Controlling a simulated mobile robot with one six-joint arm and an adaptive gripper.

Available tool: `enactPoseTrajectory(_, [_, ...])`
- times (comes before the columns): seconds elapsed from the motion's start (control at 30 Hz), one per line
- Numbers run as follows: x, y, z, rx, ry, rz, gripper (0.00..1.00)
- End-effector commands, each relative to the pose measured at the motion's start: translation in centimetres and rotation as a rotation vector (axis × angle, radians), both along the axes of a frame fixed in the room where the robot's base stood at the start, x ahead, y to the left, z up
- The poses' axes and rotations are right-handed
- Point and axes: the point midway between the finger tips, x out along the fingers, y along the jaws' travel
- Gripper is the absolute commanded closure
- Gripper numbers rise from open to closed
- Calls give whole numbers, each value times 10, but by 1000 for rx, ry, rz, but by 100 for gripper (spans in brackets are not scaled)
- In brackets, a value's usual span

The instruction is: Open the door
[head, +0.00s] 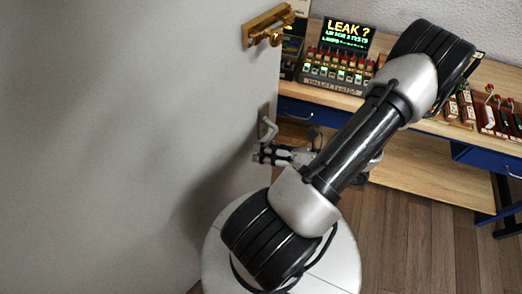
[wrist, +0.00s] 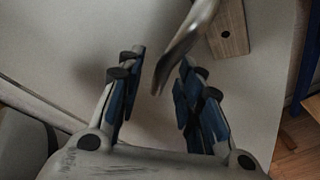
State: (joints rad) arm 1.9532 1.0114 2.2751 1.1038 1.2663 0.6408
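The door (head: 120,130) is a large pale grey panel that fills the left of the head view. Its bare face is also behind my gripper in the wrist view (wrist: 60,45). A curved metal lever handle (head: 269,130) sits near its right edge; in the wrist view the handle (wrist: 190,35) comes down from the top on a wooden plate (wrist: 229,30). My gripper (wrist: 160,80) is open, with the lever's free end between its blue-padded fingers and a gap visible on each side. In the head view my gripper (head: 262,154) is just below the handle, partly hidden by my arm.
A brass fitting (head: 268,24) is high on the door's edge. Right of the door, a wooden desk (head: 430,130) with blue drawers carries a lit "LEAK?" display (head: 345,35) and small devices (head: 490,110). Wooden floor (head: 410,235) is clear at lower right.

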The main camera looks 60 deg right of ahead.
Motion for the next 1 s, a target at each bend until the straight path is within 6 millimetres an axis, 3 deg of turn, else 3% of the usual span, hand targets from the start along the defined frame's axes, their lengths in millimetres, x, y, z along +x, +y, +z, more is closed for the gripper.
enactPoseTrajectory(0.3, [-67, -9, 16, -4, 3, -4, 67])
enactPoseTrajectory(0.5, [-93, -12, 22, -4, 2, -1, 67])
enactPoseTrajectory(0.87, [-100, -12, 24, 0, 2, 1, 67])
enactPoseTrajectory(1.0, [-97, -12, 26, -7, 6, 18, 74])
